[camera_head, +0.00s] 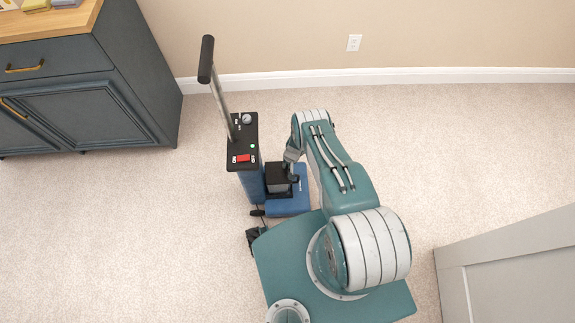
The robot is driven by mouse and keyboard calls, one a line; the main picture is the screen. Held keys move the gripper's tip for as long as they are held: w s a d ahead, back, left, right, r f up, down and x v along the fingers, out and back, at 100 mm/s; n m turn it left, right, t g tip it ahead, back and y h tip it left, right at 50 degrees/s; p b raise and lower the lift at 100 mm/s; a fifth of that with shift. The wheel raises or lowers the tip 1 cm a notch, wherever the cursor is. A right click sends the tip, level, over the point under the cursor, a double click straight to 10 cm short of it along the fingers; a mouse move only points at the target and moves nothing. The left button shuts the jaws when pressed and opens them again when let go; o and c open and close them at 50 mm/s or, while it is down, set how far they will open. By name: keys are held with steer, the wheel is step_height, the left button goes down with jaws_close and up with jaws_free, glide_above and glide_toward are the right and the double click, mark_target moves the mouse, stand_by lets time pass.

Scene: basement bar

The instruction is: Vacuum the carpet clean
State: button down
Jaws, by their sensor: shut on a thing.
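The upright vacuum (249,150) stands on the carpet (190,240) left of my arm. It has a black top panel with a red switch, a small green light and a dial. A long handle with a black grip rises from it toward the upper left. A low blue base with a dark block on it extends to its right. My gripper (292,175) points down at this dark block and is shut on the vacuum there. The fingertips are small and partly hidden, so the exact grip is unclear. No dirt is clearly visible on the beige carpet.
A dark blue cabinet (115,85) with a wooden top stands at the upper left. A grey panelled piece (515,270) is at the lower right. Carpet is clear at the right and lower left.

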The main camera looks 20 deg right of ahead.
steer(key=c, duration=0.7)
jaws_free()
steer(key=shift+a, duration=0.1)
steer(key=shift+d, duration=0.2)
steer(key=r, duration=0.4)
steer(key=d+r, duration=0.1)
steer(key=r, duration=0.2)
steer(key=d+r, duration=0.1)
steer(key=r, duration=0.3)
steer(key=shift+s+d+r, duration=0.1)
steer(key=shift+s+r, duration=0.15)
steer(key=shift+r, duration=0.05)
